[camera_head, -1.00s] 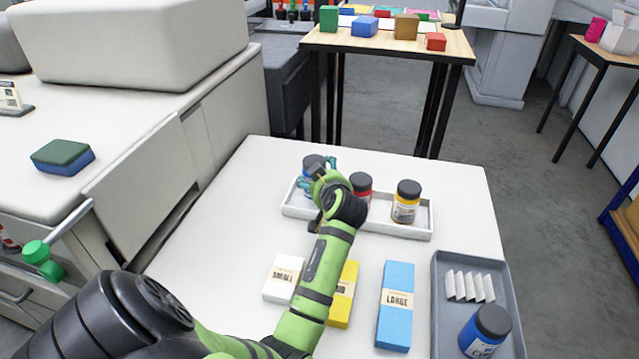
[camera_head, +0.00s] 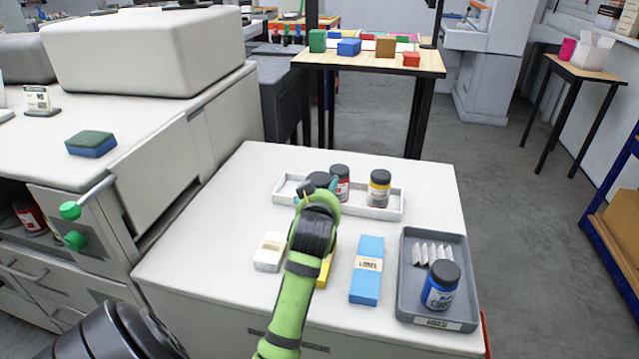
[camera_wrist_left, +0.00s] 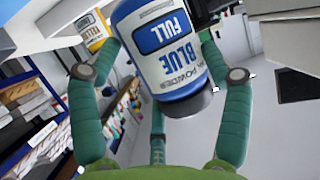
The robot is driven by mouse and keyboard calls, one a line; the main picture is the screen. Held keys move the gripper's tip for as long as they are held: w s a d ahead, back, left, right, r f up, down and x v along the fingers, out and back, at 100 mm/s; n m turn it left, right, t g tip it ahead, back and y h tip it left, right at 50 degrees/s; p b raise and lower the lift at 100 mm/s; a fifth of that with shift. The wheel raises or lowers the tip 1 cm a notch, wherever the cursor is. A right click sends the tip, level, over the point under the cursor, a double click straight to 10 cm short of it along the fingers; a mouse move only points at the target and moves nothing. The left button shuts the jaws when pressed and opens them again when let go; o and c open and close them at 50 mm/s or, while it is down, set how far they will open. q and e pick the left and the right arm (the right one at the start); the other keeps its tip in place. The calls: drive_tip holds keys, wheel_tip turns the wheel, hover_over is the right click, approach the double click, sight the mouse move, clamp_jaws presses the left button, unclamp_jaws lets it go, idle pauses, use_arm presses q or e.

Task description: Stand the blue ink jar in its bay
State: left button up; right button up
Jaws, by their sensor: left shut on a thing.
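My left gripper (camera_head: 317,188) is shut on a blue ink jar with a dark lid (camera_head: 318,179), at the near side of the white tray (camera_head: 386,212). In the left wrist view the jar (camera_wrist_left: 165,50) shows a label reading "BLUE" and "FULL", between the teal fingers. In the head view the gripper and arm hide most of the jar, so I cannot tell if it touches the tray. A red jar (camera_head: 341,188) and a yellow jar (camera_head: 379,190) stand in the tray, right of the gripper. My right gripper is out of view.
A grey tray (camera_head: 408,262) marked "USED" holds another blue jar (camera_head: 440,287) and folded white pieces (camera_head: 432,254). White (camera_head: 268,252), yellow (camera_head: 326,270) and blue (camera_head: 367,272) boxes lie in front of the white tray. The tray's left end is empty.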

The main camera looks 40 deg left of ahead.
use_arm(q)
drive_tip(key=s+d+f+m+h, duration=0.1)
drive_tip(key=s+d+m+h, duration=0.1)
drive_tip(key=d+m+h, duration=0.2)
drive_tip(key=s+d+f+m+t+h, duration=0.1)
drive_tip(key=s+d+m+h, duration=0.2)
drive_tip(key=d, duration=0.3)
drive_tip(key=s+d+f+m+h, duration=0.1)
drive_tip(key=s+d+m+h, duration=0.1)
drive_tip(key=d+m+h, duration=0.3)
drive_tip(key=shift+s+f+h, duration=0.1)
drive_tip(key=shift+s+h, duration=0.05)
drive_tip(key=shift+h, duration=0.35)
drive_tip(key=s+d+f+m+g+h, duration=0.1)
drive_tip(key=s+d+m+g+h, duration=0.3)
drive_tip(key=d, duration=0.4)
drive_tip(key=shift+s+f+m+h, duration=0.25)
drive_tip(key=shift+s+m+h, duration=0.55)
drive_tip(key=shift+m+h, duration=0.3)
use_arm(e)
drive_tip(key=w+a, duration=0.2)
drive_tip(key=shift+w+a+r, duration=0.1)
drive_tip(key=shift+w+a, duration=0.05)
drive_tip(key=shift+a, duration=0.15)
use_arm(q)
drive_tip(key=shift+s, duration=0.1)
